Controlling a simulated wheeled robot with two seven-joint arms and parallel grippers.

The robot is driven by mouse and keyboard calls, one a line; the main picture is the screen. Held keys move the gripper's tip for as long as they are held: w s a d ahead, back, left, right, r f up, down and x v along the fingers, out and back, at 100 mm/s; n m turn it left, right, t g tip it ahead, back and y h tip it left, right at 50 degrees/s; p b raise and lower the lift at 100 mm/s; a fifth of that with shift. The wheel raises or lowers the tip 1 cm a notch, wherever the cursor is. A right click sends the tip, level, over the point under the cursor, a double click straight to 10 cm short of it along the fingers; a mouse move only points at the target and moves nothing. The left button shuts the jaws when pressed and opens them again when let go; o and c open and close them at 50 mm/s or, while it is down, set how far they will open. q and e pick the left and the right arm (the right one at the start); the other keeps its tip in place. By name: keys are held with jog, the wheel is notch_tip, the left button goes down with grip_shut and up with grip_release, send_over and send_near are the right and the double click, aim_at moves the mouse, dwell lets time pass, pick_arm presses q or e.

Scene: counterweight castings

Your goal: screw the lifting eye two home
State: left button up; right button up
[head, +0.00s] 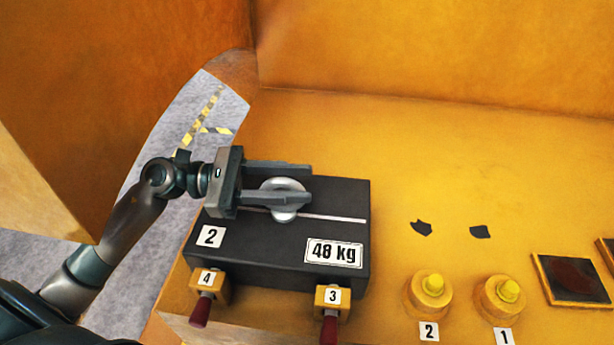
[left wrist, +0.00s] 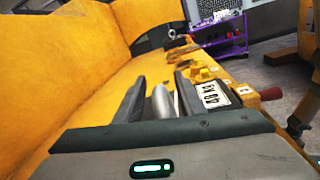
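The lifting eye two (head: 284,184) is a pale grey metal piece on top of the black casting (head: 285,250), which is labelled "2" and "48 kg". My left gripper (head: 310,182) reaches in from the left, level over the casting, with one finger on each side of the eye. In the left wrist view, the eye (left wrist: 161,101) stands between the spread fingers (left wrist: 160,84), with gaps showing beside it. The near finger covers part of the eye in the head view. The eye's base and thread are hidden, so its seating cannot be told. My right gripper is out of view.
Clamps with red handles, labelled 4 (head: 208,290) and 3 (head: 331,302), stand at the casting's front. Yellow round posts labelled 2 (head: 429,295) and 1 (head: 502,298) stand right, near a dark square pad (head: 572,279). An orange wall (head: 430,55) rises behind.

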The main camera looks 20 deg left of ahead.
pick_arm(q)
jog(key=shift+w+d+r+p, duration=0.2)
jog(key=shift+d+p, duration=0.2)
jog(key=shift+d, duration=0.1)
jog(key=shift+w+d+f, duration=0.2)
jog(key=shift+w+d, duration=0.1)
jog(key=shift+d, duration=0.4)
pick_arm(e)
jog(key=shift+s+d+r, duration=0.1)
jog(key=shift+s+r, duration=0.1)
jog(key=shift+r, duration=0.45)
pick_arm(q)
grip_shut()
jog(key=shift+f, duration=0.1)
jog(key=g+b, duration=0.1)
jog(key=m+b, duration=0.1)
jog(key=b, duration=0.1)
jog(key=shift+s+g+b, duration=0.25)
jog(key=shift+g+b, duration=0.05)
jog(key=shift+g, duration=0.1)
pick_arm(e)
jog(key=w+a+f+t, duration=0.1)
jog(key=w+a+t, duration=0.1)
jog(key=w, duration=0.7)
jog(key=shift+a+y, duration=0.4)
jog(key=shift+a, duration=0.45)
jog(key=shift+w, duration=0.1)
